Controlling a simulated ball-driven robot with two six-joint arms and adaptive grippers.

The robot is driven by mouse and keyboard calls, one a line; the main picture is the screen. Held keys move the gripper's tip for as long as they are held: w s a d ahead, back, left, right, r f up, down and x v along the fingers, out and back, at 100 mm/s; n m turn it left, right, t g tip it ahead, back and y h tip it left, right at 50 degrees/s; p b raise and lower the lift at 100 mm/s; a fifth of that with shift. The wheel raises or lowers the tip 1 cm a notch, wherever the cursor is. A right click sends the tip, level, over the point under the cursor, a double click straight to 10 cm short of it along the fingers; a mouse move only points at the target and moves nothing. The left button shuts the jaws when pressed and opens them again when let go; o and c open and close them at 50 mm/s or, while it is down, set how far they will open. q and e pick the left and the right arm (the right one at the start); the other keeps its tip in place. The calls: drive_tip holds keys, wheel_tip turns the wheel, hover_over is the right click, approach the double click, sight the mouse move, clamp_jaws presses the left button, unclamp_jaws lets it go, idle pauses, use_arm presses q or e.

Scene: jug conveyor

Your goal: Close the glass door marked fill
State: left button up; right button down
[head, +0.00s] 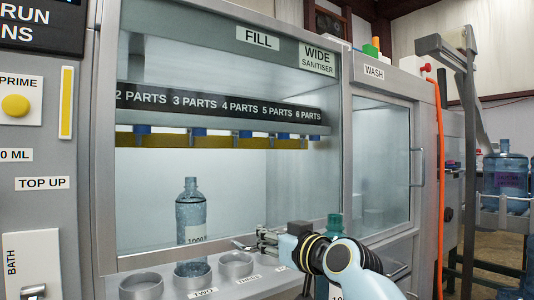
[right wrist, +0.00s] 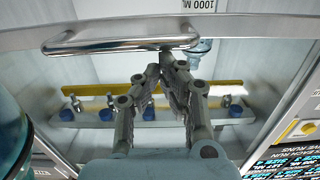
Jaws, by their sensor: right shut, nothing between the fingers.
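The glass door marked fill (head: 150,200) hangs under its FILL label (head: 258,38) and covers most of the opening. Its bottom rail crosses in front of a blue bottle (head: 191,215), whose base shows below the rail, so a gap appears there. The door's horizontal metal handle (head: 243,245) also shows large in the right wrist view (right wrist: 110,41). My right gripper (head: 262,238) is shut and empty, its fingertips (right wrist: 168,62) close to the right end of the handle in the wrist view; contact is unclear. My left gripper is not in view.
Round metal cups (head: 236,263) line the front ledge below the door. A green-capped bottle (head: 334,226) stands partly behind my right arm. The wash door (head: 380,165) has an upright handle (head: 418,167). An orange hose (head: 437,180) hangs farther right.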

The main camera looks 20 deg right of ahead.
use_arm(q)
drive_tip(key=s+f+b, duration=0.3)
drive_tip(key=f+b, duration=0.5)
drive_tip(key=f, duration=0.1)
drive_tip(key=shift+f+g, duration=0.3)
use_arm(e)
wheel_tip(320, 180, down, 12)
drive_tip(key=shift+f, duration=0.15)
